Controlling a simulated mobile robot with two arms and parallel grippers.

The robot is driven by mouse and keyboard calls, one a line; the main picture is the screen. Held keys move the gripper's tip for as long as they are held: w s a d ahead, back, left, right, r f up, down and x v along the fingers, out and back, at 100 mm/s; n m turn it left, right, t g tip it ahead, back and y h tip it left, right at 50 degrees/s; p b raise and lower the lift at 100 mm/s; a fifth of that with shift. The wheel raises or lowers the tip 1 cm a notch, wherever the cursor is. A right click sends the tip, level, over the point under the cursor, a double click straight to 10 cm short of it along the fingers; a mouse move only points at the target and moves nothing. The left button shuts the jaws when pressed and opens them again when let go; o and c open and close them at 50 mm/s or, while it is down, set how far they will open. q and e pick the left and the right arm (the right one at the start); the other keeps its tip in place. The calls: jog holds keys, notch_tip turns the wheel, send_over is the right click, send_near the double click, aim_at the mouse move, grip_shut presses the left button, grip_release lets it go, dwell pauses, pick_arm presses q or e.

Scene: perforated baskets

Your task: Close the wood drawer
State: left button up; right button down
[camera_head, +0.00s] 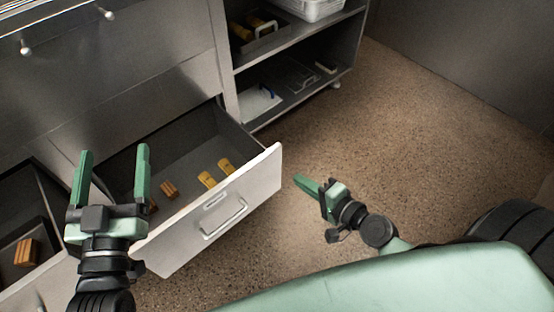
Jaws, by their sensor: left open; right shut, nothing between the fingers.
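A drawer (262,167) with a pale front panel and a metal handle (224,218) stands pulled out from the grey cabinet. Inside it lie yellow items (207,180) and small brown wooden blocks (168,189). My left gripper (113,165) is open and empty, its fingers pointing up over the left side of the drawer and hiding part of it. My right gripper (304,184) is shut and empty, just right of the drawer front and apart from it.
Another open compartment (48,210) at the left holds a wooden block (26,252). A shelf unit (350,62) with trays and a white basket (309,8) stands behind. The speckled floor (430,130) on the right is clear.

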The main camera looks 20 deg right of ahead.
send_near(267, 157)
jog(key=x, duration=0.5)
jog(key=shift+w+f+b, duration=0.15)
jog(key=shift+b, duration=0.2)
pick_arm(q)
jog(key=shift+s+d+r+t+h, duration=0.1)
jog(key=shift+s+r+t+h, duration=0.15)
jog(key=shift+r+t, duration=0.4)
jog(key=shift+s+r+t+h, duration=0.2)
jog(key=shift+r+t+h, duration=0.05)
jog(key=shift+r, duration=0.7)
pick_arm(e)
jog(key=shift+w+a, duration=0.25)
jog(key=shift+w, duration=0.35)
